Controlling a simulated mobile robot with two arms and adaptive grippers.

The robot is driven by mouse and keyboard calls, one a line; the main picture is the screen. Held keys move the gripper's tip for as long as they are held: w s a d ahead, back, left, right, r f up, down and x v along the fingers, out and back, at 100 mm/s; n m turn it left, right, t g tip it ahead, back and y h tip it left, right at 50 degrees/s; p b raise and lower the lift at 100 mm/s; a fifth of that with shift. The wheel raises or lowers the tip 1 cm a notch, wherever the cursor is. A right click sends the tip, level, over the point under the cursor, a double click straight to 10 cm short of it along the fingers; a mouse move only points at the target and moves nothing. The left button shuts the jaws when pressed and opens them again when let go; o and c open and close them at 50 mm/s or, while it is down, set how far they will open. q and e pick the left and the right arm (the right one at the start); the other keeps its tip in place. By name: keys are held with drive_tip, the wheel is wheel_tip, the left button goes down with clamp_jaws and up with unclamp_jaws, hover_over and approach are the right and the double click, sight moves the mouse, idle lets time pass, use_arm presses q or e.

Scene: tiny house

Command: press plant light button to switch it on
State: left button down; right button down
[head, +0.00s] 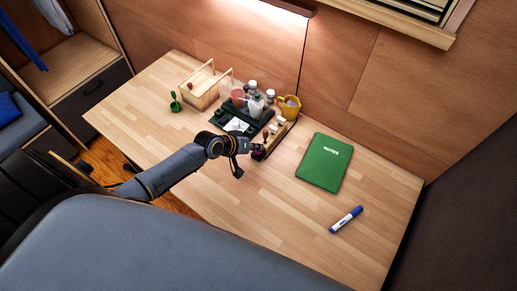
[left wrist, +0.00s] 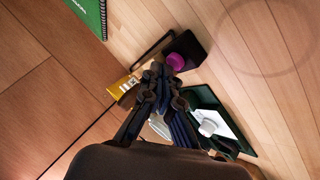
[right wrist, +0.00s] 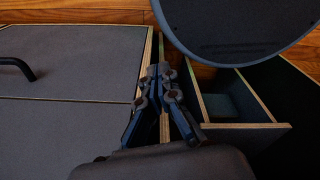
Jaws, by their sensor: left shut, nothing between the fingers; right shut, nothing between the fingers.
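A small dark box (left wrist: 186,48) with a round magenta button (left wrist: 177,62) lies just beyond my left fingertips in the left wrist view. I cannot tell whether the fingertips touch the button. In the head view the dark box (head: 259,154) shows beside my left gripper (head: 248,147), partly hidden by it. My left gripper is shut and empty; its fingers also show in the left wrist view (left wrist: 163,72). My right gripper (right wrist: 161,72) is shut and empty, away from the table, above dark furniture. A bright lamp strip (head: 287,5) glows on the wall; I cannot tell if it is the plant light.
A green notebook (head: 325,162) and blue marker (head: 346,219) lie right; the front tabletop is clear.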

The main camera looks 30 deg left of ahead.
sight(256, 152)
use_arm(q)
drive_tip(key=shift+r, duration=0.15)
wheel_tip(256, 152, up, 6)
drive_tip(key=p, duration=0.6)
idle(1.4)
